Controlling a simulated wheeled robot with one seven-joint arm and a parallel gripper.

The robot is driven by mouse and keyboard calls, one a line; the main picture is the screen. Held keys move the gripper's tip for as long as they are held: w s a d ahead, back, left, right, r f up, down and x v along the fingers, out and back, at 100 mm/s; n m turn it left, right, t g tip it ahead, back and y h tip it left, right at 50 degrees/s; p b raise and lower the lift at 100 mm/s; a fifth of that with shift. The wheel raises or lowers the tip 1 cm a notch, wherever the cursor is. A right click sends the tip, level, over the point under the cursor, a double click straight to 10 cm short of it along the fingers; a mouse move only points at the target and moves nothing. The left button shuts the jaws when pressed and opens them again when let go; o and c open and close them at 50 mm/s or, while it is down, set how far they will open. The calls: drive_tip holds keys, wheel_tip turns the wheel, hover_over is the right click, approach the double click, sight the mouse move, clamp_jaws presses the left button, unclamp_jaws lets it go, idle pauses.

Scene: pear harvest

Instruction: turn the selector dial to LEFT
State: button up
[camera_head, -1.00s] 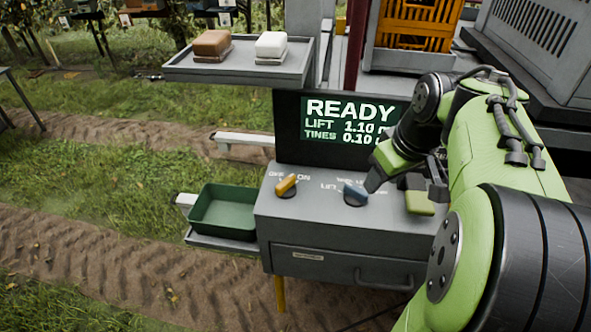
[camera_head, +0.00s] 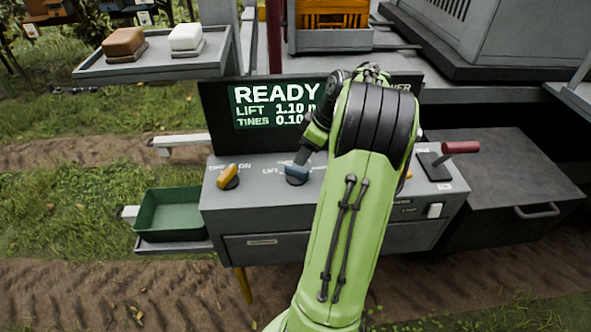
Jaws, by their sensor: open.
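The blue selector dial (camera_head: 297,174) sits on the sloped top of the grey control console (camera_head: 240,205), left of my arm. Small white lettering beside it is partly hidden and too small to read surely. My gripper (camera_head: 304,157) is open, pointing down at the dial's upper right side. Its fingertips are small and dark here, and I cannot tell whether they touch the dial. The dark screen (camera_head: 215,115) behind it reads READY, LIFT 1.10 and TINES 0.10, with its right part behind my arm.
A yellow knob (camera_head: 228,175) by an ON label is left of the dial. A shelf (camera_head: 150,66) holds brown and white blocks.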

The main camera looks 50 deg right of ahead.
sight(297, 167)
drive_tip(key=x, duration=0.6)
drive_tip(key=shift+w+f+b, duration=0.15)
drive_tip(key=shift+f+b, duration=0.15)
drive_tip(key=shift+b, duration=0.1)
clamp_jaws()
drive_tip(key=shift+m, duration=0.3)
drive_tip(key=m+h+b, duration=0.1)
drive_tip(key=m, duration=0.1)
drive_tip(key=shift+a+m, duration=0.1)
drive_tip(key=shift+m, duration=0.2)
drive_tip(key=m+h+b, duration=0.2)
drive_tip(key=m, duration=0.2)
drive_tip(key=shift+m, duration=0.3)
drive_tip(key=m+g+h, duration=0.1)
drive_tip(key=m, duration=0.2)
drive_tip(key=shift+w+a+m, duration=0.1)
drive_tip(key=shift+m, duration=0.2)
drive_tip(key=m, duration=0.2)
drive_tip(key=m+g+h, duration=0.1)
drive_tip(key=m, duration=0.1)
drive_tip(key=shift+r+g, duration=0.1)
drive_tip(key=shift+g, duration=0.2)
drive_tip(key=shift+m, duration=0.3)
